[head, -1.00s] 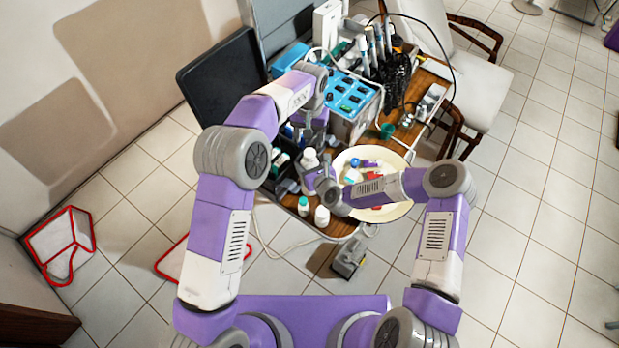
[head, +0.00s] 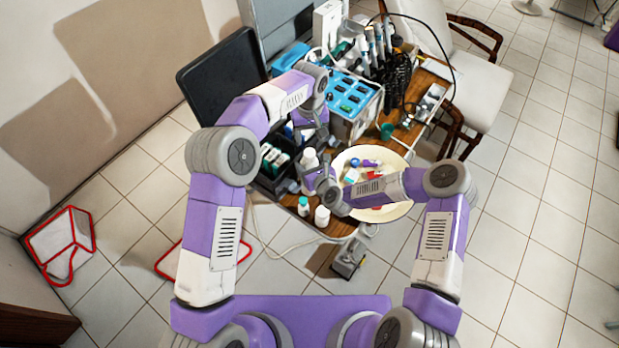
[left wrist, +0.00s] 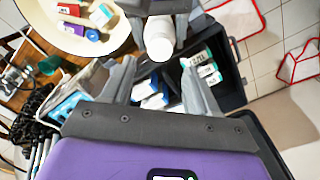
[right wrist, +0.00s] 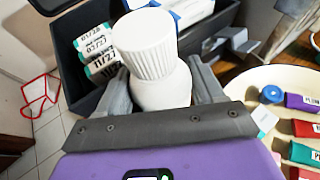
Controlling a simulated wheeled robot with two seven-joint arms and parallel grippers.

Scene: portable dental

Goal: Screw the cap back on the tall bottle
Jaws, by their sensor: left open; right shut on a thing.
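The tall white bottle (right wrist: 164,92) stands upright between the fingers of my right gripper (right wrist: 160,76), which is shut on it. A ribbed white cap (right wrist: 144,42) sits on top of the bottle; I cannot tell how tight it is. In the head view the bottle (head: 309,158) shows at the table's near left part, beside my right gripper (head: 322,184). My left gripper (left wrist: 160,72) is open and empty. Its fingers are apart, and the white bottle top (left wrist: 159,38) shows beyond the gap between them, not touched.
A dark box (right wrist: 72,85) with several labelled tubes stands beside the bottle. A cream round tray (head: 398,208) with coloured tubes lies to the right. A teal-capped bottle (head: 303,206) and a small white bottle (head: 322,216) stand near the front edge. A blue-topped unit (head: 352,95) stands behind.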

